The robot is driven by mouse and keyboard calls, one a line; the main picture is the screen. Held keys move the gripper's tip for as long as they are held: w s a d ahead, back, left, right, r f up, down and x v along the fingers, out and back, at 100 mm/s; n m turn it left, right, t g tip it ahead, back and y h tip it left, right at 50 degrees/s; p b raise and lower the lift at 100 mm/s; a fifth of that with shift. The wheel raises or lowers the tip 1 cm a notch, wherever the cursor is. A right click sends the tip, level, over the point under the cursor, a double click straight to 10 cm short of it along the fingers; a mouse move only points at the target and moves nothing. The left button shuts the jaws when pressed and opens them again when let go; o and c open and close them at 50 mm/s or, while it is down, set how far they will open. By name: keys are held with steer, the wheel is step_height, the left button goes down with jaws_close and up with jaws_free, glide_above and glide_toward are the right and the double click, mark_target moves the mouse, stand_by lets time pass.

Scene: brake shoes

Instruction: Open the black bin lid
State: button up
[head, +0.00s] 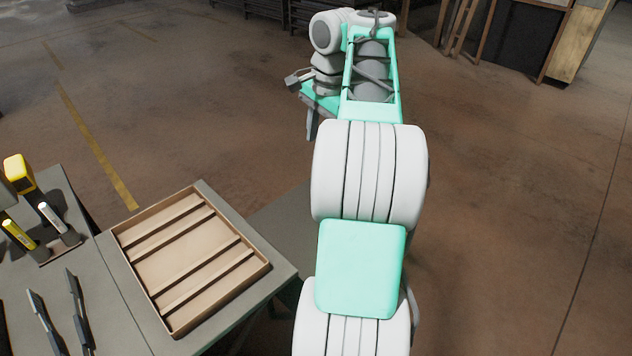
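My arm reaches away from the camera up the middle of the head view. My gripper (304,103) is at its far end, left of the wrist. Its two dark fingers show apart, with nothing seen between them. I cannot make out a black bin or its lid for certain. A dark grey flat surface (277,226) lies beyond the bench corner, partly hidden behind my arm. I cannot tell whether it is part of a bin.
A grey workbench (118,300) at the lower left carries an empty slatted wooden tray (196,255), dark metal tools (76,308) and yellow-marked items (18,172). Open brown floor lies right and behind. A wooden frame (470,28) and dark racks (265,8) stand at the back.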

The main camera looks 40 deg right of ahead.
step_height(320, 180, down, 7)
steer(key=w+b, duration=0.1)
steer(key=b, duration=0.5)
steer(key=shift+w+f, duration=0.15)
steer(key=shift+c, duration=0.4)
jaws_close()
stand_by(0.5)
steer(key=shift+o, duration=0.4)
jaws_free()
